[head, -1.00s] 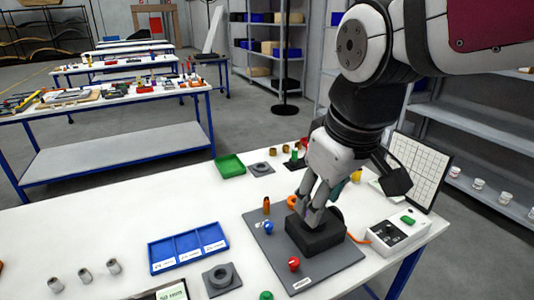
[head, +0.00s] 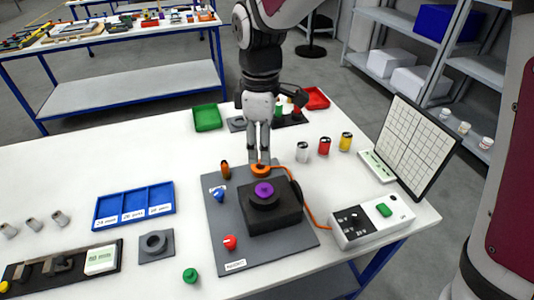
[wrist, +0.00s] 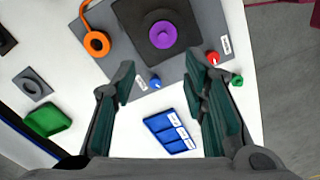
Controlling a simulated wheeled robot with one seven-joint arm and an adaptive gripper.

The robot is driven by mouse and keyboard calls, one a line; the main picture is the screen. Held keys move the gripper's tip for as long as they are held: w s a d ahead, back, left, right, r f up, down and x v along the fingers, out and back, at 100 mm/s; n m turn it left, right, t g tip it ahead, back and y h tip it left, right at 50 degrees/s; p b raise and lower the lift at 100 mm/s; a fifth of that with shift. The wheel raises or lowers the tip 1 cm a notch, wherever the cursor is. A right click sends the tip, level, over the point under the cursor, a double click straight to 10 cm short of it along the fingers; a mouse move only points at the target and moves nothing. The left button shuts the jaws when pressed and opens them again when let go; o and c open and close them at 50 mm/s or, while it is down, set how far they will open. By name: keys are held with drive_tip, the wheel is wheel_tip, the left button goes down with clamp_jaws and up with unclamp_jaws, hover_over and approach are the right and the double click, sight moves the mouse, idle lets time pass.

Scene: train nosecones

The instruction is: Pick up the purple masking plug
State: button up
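The purple masking plug (head: 264,189) sits on top of the black block (head: 284,217), which stands on a grey mat (head: 220,240). In the wrist view the purple plug (wrist: 162,34) shows beyond the fingertips, near the top edge. My gripper (head: 259,158) is over the far side of the block, close to the orange ring in the picture. Its fingers are spread wide in the wrist view (wrist: 161,78), with nothing between them, so it is open and apart from the plug.
On the mat are an orange ring (head: 261,170) with a cord, a blue plug (head: 218,195), a red plug (head: 230,242) and a brown plug (head: 225,169). A control box (head: 371,221) and screen (head: 411,150) stand right. A blue tray (head: 134,205) lies left.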

hover_over(264, 186)
drive_tip(key=f, duration=0.6)
drive_tip(key=shift+w+a+f, duration=0.1)
drive_tip(key=shift+w+f, duration=0.1)
drive_tip(key=shift+w, duration=0.1)
drive_tip(key=f, duration=0.1)
drive_tip(key=f+p, duration=0.1)
drive_tip(key=f, duration=0.2)
drive_tip(key=shift+s+f, duration=0.3)
drive_tip(key=shift+s, duration=0.05)
drive_tip(key=shift+w+f, duration=0.1)
drive_tip(key=shift+f, duration=0.3)
clamp_jaws()
